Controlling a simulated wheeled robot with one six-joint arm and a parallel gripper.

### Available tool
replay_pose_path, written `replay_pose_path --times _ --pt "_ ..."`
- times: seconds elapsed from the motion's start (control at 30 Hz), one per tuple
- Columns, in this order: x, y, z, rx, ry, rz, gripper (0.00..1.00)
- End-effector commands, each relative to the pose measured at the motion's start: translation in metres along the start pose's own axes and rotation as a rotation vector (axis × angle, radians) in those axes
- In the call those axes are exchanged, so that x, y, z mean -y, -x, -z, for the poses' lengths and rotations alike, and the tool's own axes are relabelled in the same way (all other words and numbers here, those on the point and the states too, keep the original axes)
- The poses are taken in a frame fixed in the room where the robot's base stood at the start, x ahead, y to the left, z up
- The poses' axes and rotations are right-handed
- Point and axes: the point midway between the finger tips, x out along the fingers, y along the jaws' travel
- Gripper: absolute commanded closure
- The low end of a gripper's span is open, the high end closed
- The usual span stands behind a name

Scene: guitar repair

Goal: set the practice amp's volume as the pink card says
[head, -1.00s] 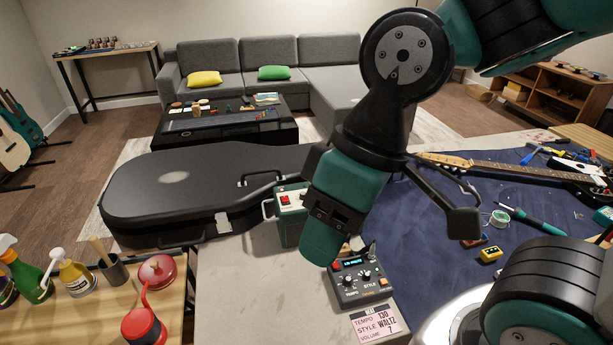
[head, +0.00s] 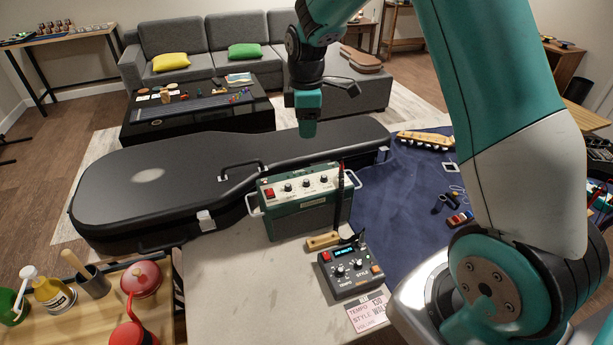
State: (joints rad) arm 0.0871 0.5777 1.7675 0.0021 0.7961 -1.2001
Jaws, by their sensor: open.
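The practice amp (head: 300,220) is a green box standing on the pale bench, with a light top panel. The panel carries a red switch (head: 269,194) and a row of dark knobs (head: 306,184); their settings are too small to read. The pink card (head: 366,313) lies at the bench front; its tempo and style lines show, but the volume number is hidden at its right by my arm's base. It read 7 in the earlier frame. My gripper (head: 307,132) points down, open and empty, above and beyond the amp, apart from it.
A drum machine (head: 350,268) with a lit display and knobs stands between amp and card. A wooden-handled tool (head: 322,240) lies beside it, and a thin dark upright piece rises at the amp's right. A black guitar case (head: 150,190) lies behind. The bench's left front is clear.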

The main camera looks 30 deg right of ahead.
Motion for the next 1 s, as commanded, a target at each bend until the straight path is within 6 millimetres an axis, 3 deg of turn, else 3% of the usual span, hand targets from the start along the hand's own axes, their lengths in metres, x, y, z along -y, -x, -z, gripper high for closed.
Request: replay_pose_path --times 0.6,0.8,1.0 --pt "0.002 -0.13 -0.001 0.0 -0.002 0.005 0.55" --pt "0.002 -0.155 0.0 0.0 -0.003 0.003 0.55" --pt "0.002 -0.164 0.0 -0.001 -0.003 0.001 0.55"
